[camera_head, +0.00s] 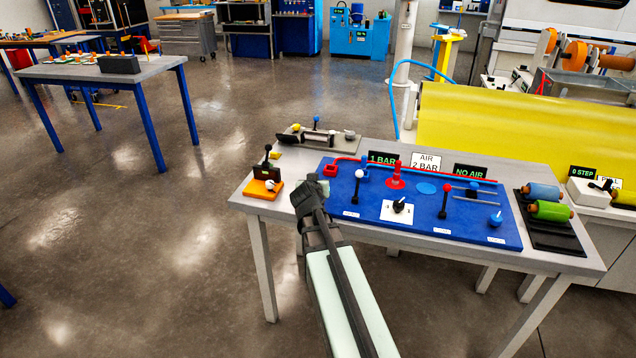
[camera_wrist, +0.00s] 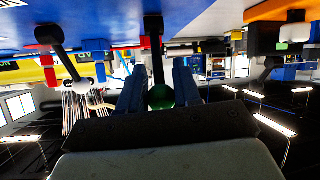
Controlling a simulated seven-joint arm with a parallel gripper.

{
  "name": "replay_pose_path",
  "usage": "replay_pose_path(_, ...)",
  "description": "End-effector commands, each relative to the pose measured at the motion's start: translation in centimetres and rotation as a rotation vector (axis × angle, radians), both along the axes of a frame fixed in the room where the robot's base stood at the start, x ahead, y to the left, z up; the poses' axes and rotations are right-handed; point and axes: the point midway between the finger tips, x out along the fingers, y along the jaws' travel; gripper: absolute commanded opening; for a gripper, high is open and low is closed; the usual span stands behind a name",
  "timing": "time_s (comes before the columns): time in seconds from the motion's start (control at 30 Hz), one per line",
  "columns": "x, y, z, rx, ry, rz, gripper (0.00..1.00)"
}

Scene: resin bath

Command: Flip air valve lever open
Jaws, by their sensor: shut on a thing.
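A lever with a black stem and green ball knob (camera_wrist: 161,96) is between the two fingers of my gripper (camera_wrist: 158,78) in the wrist view. My gripper is shut on it, and its stem looks nearly upright in that upside-down view. In the head view my gripper (camera_head: 314,189) is at the left end of the blue panel (camera_head: 420,222) and mostly hides this lever. A white-knobbed lever (camera_head: 358,174) stands just to the right; it also shows in the wrist view (camera_wrist: 83,84). A red-knobbed lever (camera_head: 446,189) stands farther right. I cannot read which label marks the air valve.
A black dial on a white plate (camera_head: 399,206) and a red fitting (camera_head: 396,177) are on the panel. An orange block with a black lever (camera_head: 263,189) stands to the left. Signs (camera_head: 426,161) stand behind. Rollers on a black tray (camera_head: 548,210) are at the right.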

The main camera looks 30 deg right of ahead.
Motion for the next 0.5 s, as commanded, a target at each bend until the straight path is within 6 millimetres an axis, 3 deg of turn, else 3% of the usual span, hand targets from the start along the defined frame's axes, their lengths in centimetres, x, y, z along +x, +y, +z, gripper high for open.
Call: replay_pose_path(0.5,-0.32,0.42,-0.38,-0.072,-0.073,0.000,0.00)
